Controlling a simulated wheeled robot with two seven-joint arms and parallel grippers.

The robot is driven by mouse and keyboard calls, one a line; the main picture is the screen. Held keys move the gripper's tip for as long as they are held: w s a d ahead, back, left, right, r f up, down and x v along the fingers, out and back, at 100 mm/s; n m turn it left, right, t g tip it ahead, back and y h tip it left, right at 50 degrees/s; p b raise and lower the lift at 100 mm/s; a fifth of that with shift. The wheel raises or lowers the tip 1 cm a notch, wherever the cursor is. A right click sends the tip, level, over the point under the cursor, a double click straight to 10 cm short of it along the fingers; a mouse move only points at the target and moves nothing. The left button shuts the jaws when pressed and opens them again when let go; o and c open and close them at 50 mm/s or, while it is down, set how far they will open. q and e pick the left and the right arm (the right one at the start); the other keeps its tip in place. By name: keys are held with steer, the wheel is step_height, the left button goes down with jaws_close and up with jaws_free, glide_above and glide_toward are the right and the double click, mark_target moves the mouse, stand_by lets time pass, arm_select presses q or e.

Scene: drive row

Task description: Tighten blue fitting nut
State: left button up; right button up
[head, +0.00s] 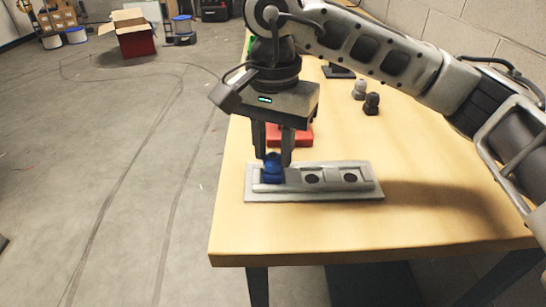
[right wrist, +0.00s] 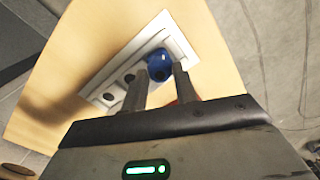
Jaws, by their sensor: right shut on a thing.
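The blue fitting nut (head: 272,168) sits at the left end of the grey fixture block (head: 317,193) on the table. It also shows in the right wrist view (right wrist: 160,66), between the fingertips at one end of the block. My right gripper (head: 273,160) points down over it, shut on the blue nut. The fingers hide part of the nut's sides, and I cannot tell how deep it is seated. Two dark round holes show in the block to the right of the nut. My left gripper is in neither view.
A red block (head: 300,136) lies on the table behind the fixture. A grey fitting (head: 360,90) and a dark fitting (head: 372,104) stand farther back. The table (head: 430,215) is clear at the front and right of the fixture. A wall runs along the right.

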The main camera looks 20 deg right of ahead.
mark_target(273, 155)
steer(key=m, duration=1)
steer(key=shift+b, duration=0.4)
steer(key=o, duration=1.6)
steer(key=shift+m, duration=0.3)
steer(key=shift+r, duration=0.1)
steer(key=shift+r+p, duration=2.35)
steer(key=shift+r, duration=1.05)
